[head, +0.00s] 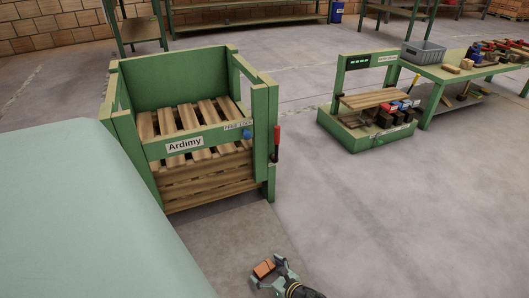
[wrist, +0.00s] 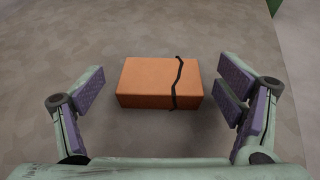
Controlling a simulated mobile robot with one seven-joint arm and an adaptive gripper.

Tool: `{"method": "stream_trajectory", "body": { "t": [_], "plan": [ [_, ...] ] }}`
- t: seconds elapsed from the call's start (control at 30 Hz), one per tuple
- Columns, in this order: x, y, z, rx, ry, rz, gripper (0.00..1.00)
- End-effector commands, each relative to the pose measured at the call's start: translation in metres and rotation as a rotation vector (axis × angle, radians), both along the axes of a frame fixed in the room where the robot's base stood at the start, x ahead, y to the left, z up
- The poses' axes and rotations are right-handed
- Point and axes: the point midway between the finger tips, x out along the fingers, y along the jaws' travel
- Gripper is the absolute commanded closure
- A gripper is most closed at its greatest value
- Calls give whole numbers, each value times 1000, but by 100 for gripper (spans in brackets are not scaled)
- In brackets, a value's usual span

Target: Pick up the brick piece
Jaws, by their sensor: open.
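The brick piece (wrist: 150,80) is an orange block with a dark, jagged line across its right part. In the wrist view it lies on the grey floor, between and a little beyond the fingertips of my gripper (wrist: 162,98). My gripper is open and empty, with purple pads apart on both sides of the brick; I see no contact. In the head view the brick (head: 264,268) shows small at the bottom middle, and my gripper (head: 269,276) is right beside it, seen from above.
A green-framed stand labelled Ardimy (head: 185,145) holds stacked wooden pallets (head: 205,180) behind the brick. The floor (head: 400,220) right of the brick is clear.

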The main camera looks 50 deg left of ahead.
Motion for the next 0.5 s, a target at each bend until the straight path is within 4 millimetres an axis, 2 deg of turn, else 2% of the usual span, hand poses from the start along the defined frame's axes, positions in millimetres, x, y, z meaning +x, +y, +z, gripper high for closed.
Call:
{"method": "stream_trajectory", "body": {
  "t": [0.13, 0.5],
  "plan": [
    [0, 0, 0, 0, 0, 0, 13],
    [0, 0, 0, 0, 0, 0, 38]
  ]
}}
